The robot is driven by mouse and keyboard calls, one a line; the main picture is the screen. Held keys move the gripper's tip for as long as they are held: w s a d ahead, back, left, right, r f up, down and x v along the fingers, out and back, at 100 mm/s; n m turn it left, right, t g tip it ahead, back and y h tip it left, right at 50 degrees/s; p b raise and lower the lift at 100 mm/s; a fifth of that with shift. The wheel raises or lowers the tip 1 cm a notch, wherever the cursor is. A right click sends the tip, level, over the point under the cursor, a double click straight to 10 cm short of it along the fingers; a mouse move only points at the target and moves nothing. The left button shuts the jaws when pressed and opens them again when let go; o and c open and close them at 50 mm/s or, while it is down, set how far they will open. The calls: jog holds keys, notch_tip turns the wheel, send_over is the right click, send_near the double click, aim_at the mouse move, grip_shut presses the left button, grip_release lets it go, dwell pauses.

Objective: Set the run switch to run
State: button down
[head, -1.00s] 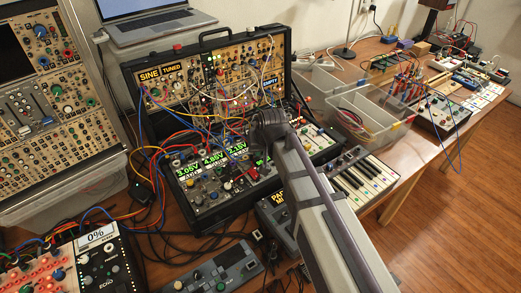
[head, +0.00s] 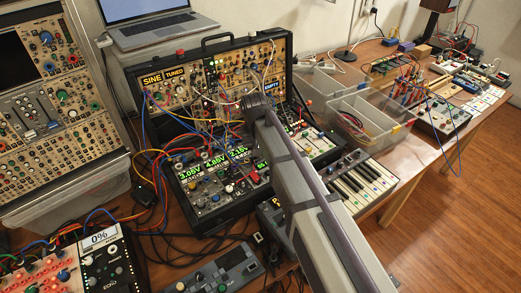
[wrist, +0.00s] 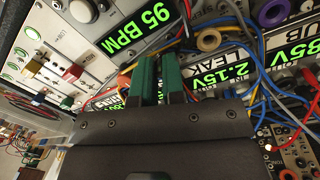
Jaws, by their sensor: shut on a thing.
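My gripper (wrist: 159,72) shows in the wrist view as two green fingers close together with a narrow gap. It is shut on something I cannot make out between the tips. The fingers are apart from these levers in the picture. I cannot read a label that marks the run switch. In the head view my arm hides the fingers in front of the synth case (head: 290,62).
Many patch cables (head: 205,118) hang over the case; blue and grey ones (wrist: 255,60) pass close to my fingers. A keyboard (head: 362,180) and clear bins (head: 368,115) stand to the right. A laptop (head: 155,28) is behind. Little free room lies around the case.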

jog(key=shift+w+a+f+g+h+b, duration=0.15)
jog(key=shift+w+g+h+b, duration=0.1)
jog(key=shift+g+h, duration=0.3)
jog(key=shift+w+a+g+h+b, duration=0.2)
jog(key=shift+g+h, duration=0.15)
jog(key=shift+g, duration=0.4)
jog(key=c, duration=1.5)
grip_release()
jog(key=p+v, duration=1)
jog(key=v, duration=0.1)
jog(key=shift+w, duration=0.1)
